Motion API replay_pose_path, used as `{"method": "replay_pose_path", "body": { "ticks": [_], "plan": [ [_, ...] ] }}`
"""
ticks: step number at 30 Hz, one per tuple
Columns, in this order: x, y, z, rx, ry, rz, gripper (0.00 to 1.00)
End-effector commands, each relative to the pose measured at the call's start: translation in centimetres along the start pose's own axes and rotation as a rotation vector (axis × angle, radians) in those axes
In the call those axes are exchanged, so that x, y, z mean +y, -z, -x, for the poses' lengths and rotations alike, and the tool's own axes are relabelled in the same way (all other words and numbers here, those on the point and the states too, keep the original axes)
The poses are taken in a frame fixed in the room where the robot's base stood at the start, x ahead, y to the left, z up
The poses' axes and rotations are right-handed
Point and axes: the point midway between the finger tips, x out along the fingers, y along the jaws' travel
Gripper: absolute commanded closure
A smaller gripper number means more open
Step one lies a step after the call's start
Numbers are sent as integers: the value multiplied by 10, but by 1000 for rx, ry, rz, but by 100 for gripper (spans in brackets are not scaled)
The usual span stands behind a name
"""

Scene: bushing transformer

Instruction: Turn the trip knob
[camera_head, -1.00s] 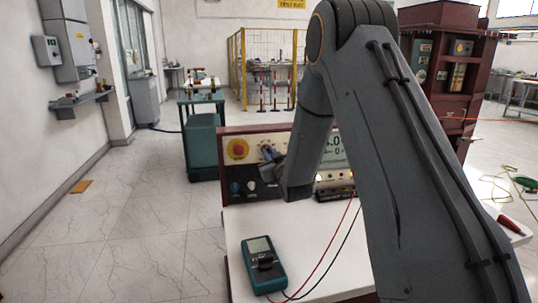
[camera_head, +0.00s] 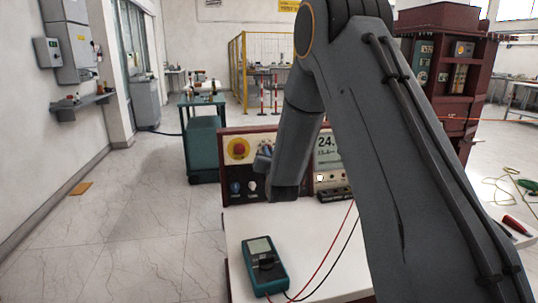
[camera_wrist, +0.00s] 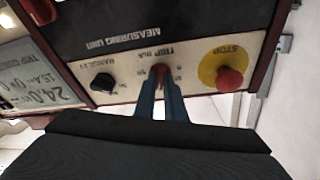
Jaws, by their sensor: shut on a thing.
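The trip knob (camera_wrist: 160,71) is a small reddish knob under the TRIP mA label in the wrist view, where the panel appears upside down. My gripper (camera_wrist: 160,84) has its two blue-grey fingers closed on either side of this knob. The knob's pointer and setting are mostly hidden by the fingers. In the camera_head view, my gripper (camera_head: 264,160) is at the front of the measuring unit (camera_head: 232,168), and my wrist covers part of the panel. The unit's display (camera_head: 327,147) reads about 24 there, and 24.0 in the wrist view.
A red stop button (camera_wrist: 230,79) on a yellow disc sits beside the trip knob, with a black range knob (camera_wrist: 103,82) on the other side. A teal multimeter (camera_head: 263,265) with red and black leads lies on the white tabletop (camera_head: 238,222) in front of the unit.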

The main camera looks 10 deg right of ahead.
Motion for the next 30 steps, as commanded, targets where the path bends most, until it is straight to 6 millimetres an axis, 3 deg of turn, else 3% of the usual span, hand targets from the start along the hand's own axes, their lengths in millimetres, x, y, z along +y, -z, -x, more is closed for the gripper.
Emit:
{"method": "replay_pose_path", "body": {
  "ticks": [14, 15, 18, 30],
  "plan": [
    [0, -1, 0, -2, -5, -18, 100],
    [0, -1, 0, -2, -5, -18, 88],
    [0, -1, 0, -2, -5, -18, 71],
    [0, -1, 7, -1, -5, -17, 71]
  ]
}}
